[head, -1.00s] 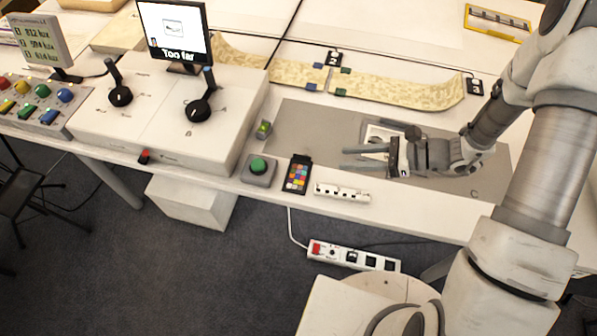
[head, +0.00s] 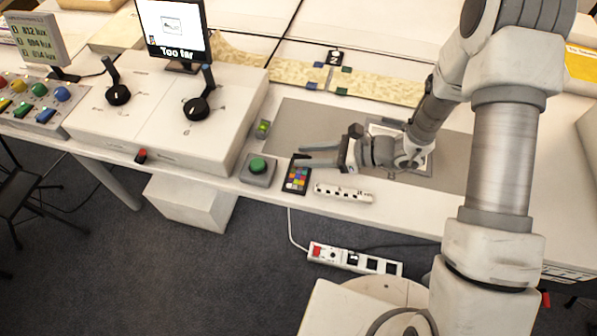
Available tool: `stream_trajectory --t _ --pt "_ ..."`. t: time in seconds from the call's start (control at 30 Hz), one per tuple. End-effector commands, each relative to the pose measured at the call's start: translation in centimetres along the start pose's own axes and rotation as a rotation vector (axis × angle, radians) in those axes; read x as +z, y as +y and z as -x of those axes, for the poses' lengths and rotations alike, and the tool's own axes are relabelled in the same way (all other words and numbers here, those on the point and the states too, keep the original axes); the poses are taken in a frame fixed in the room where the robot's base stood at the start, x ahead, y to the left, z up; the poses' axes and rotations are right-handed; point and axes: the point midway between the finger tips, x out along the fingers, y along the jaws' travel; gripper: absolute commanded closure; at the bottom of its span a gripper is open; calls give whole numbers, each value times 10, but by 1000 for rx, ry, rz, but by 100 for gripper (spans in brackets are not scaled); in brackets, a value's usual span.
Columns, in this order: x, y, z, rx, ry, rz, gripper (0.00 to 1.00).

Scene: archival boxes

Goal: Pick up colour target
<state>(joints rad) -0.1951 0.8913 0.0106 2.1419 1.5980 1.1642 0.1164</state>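The colour target (head: 297,178) is a small black card with a grid of coloured patches. It lies flat at the table's front edge, between the green button box and a white strip. My gripper (head: 296,155) is open, with its fingers spread and pointing left. The fingertips are near the far end of the card in the picture; I cannot tell how high above it they are. Nothing shows between the fingers.
The green button box (head: 258,169) stands just left of the card, and the white strip (head: 343,192) lies just right. A grey mat (head: 294,122) lies behind. A long map strip (head: 375,86) is further back. A control console (head: 165,110) with two levers stands left.

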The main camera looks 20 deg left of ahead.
Motion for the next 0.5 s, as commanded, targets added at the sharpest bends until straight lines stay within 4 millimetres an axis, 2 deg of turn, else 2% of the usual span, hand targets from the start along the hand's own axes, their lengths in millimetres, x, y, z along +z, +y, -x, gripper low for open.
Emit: stream_trajectory --t 0.1,0.3,0.33,0.5 --pt "0 0 0 0 0 0 61" --pt "0 0 1 0 0 0 97" --pt "0 0 1 0 0 0 100" --pt "0 0 1 0 0 -1 100"
